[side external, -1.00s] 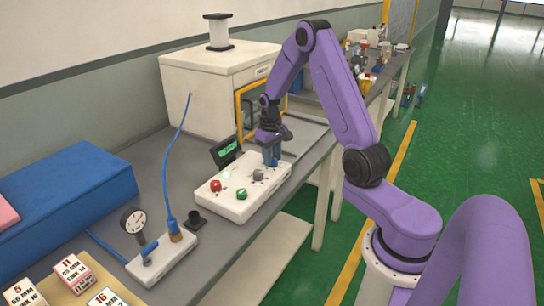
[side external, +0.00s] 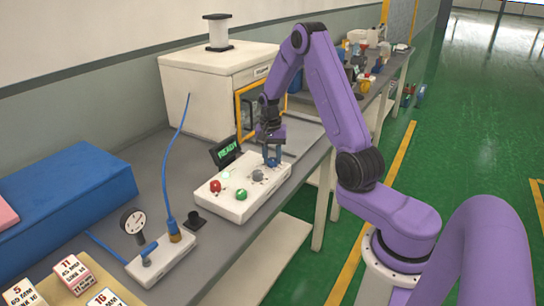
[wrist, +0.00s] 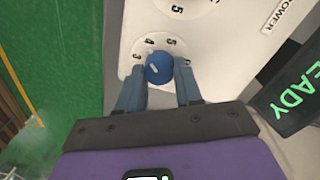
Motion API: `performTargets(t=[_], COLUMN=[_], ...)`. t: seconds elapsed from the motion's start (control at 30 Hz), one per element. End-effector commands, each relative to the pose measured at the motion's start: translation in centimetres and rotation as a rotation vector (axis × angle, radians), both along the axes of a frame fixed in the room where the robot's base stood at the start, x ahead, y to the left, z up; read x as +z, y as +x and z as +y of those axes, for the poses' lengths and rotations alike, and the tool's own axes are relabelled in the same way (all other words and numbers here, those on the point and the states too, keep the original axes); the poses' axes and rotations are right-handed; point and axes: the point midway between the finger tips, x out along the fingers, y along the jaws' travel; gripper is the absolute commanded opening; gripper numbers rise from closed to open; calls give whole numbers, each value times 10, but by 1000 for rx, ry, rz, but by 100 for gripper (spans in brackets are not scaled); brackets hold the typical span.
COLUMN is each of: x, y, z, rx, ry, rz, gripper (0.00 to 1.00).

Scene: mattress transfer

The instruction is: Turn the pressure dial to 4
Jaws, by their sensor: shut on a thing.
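A blue dial knob (wrist: 160,68) sits on a white control box (side external: 222,207), with printed numbers 3, 4 and 5 showing around it in the wrist view. A small white mark shows on the knob, but I cannot tell exactly which number it points to. My gripper (wrist: 161,72) is shut on this knob, one blue-grey finger on each side. In the side view my gripper (side external: 272,161) reaches down at the box's far right end and largely hides the knob. No label naming this dial is readable.
A grey knob (side external: 258,176), a green button (side external: 241,195) and a red button (side external: 215,186) share the box. A tilted display (side external: 225,152) reading READY stands behind it. A white machine (side external: 215,90) is at the back; a gauge block (side external: 160,260) lies front left.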

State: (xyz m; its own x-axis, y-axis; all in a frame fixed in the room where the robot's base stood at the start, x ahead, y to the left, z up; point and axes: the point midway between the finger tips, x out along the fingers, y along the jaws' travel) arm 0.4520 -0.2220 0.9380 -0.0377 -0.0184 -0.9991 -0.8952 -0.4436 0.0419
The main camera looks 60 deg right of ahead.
Motion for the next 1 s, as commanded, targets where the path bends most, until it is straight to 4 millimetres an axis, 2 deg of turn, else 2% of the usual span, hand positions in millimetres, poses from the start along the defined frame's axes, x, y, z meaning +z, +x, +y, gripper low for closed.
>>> performTargets(t=[0.3,0.83,0.87,0.9,1.0], x=[1,1,1,1,1], y=[0,0,0,0,0], z=[-1,0,0,0,0], rx=[-114,-133,-133,-133,-132], ry=[-1,-1,-1,-1,0], rz=[0,0,0,0,0], gripper=[4,4,45,58,60])
